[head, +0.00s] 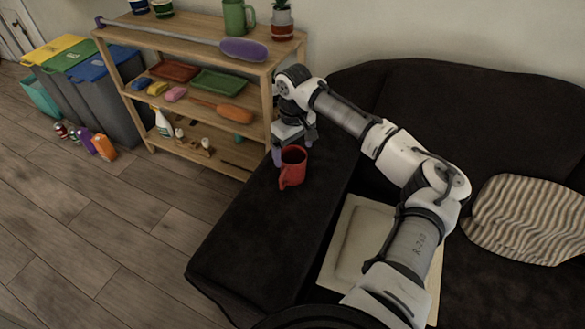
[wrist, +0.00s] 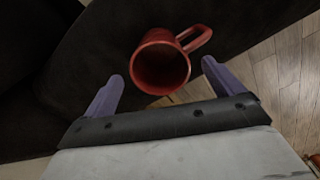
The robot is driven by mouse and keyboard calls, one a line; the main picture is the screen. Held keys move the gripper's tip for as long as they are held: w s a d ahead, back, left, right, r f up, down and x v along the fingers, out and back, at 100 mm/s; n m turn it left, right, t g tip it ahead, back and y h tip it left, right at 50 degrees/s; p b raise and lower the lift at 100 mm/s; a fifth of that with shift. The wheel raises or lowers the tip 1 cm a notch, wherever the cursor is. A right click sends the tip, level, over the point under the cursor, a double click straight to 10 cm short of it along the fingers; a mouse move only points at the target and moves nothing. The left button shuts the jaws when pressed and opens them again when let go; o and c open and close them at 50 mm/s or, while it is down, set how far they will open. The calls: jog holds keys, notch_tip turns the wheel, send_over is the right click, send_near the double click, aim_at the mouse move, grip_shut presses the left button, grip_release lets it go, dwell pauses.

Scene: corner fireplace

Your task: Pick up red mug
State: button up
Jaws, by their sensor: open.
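The red mug (head: 291,168) stands upright on the dark sofa's armrest (head: 262,226) in the head view, its handle toward the camera. In the wrist view the red mug (wrist: 162,64) shows its open rim, with the handle at upper right. My gripper (head: 294,154) is above and just behind the mug in the head view, pointing down. In the wrist view my gripper (wrist: 163,72) is open, its two purple fingers apart, with the mug between and a little beyond them. I cannot tell whether either finger touches the mug.
A wooden shelf (head: 160,40) with a green mug (head: 238,18), trays and bottles stands close behind the armrest. A striped cushion (head: 528,218) and a pale board (head: 343,240) lie on the sofa. Bins (head: 108,95) stand at left. The armrest's front part is clear.

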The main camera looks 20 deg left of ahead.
aim_at(293, 162)
jog(key=shift+f+p, duration=0.4)
jog(key=shift+f, duration=2.65)
jog(key=c, duration=1.3)
jog(key=shift+r, duration=0.1)
